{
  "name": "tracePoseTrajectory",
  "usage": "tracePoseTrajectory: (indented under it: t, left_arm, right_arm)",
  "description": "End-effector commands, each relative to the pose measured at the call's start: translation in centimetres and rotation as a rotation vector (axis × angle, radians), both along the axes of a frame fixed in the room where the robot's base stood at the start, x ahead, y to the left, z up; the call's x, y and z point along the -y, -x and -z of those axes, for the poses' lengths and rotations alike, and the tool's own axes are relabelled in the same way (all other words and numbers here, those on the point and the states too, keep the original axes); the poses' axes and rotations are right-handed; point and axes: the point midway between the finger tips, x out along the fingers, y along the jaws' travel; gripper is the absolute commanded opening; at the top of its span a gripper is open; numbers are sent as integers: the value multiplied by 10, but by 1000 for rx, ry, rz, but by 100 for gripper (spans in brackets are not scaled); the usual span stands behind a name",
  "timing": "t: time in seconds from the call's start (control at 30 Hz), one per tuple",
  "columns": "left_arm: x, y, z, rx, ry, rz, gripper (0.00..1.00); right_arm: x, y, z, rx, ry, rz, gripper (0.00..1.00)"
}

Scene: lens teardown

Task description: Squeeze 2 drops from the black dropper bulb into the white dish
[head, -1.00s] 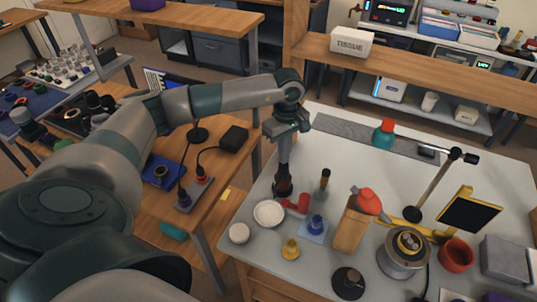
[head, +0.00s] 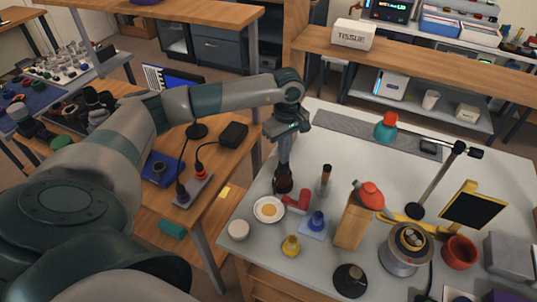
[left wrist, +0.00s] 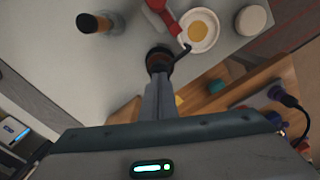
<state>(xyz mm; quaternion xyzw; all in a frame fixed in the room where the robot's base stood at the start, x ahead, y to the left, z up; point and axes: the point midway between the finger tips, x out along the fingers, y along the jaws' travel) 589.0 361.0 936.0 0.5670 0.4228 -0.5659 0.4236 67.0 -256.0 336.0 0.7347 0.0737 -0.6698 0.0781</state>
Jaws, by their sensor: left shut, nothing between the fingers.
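The white dish (head: 259,207) lies near the table's left edge with a yellow-orange pool in it; it also shows in the left wrist view (left wrist: 212,41). The black dropper bulb (head: 283,185) appears as a dark round shape beside the dish, also in the left wrist view (left wrist: 158,57). A thin dark spout reaches from it toward the dish rim. My left gripper (head: 284,171) points down with its shut fingers at the bulb, partly hiding it. Whether they touch it is unclear. My right gripper is not in view.
A red piece (head: 297,202) lies right beside the dish. A white round lid (head: 238,230), a yellow bottle (head: 290,246), a blue bottle (head: 317,222) and a dark-topped bottle (head: 325,180) stand close by. Free table lies behind them.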

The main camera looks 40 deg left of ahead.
Motion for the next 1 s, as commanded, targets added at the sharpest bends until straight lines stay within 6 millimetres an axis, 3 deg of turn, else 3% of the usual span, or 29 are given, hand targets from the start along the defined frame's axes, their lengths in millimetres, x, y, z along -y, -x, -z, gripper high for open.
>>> tracePoseTrajectory:
  t: [0.6,1.0]
  left_arm:
    - [0,1,-20,-3,0,1,0]
    - [0,1,-21,-2,-1,0,0]
  right_arm:
    - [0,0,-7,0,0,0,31]
    - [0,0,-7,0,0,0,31]
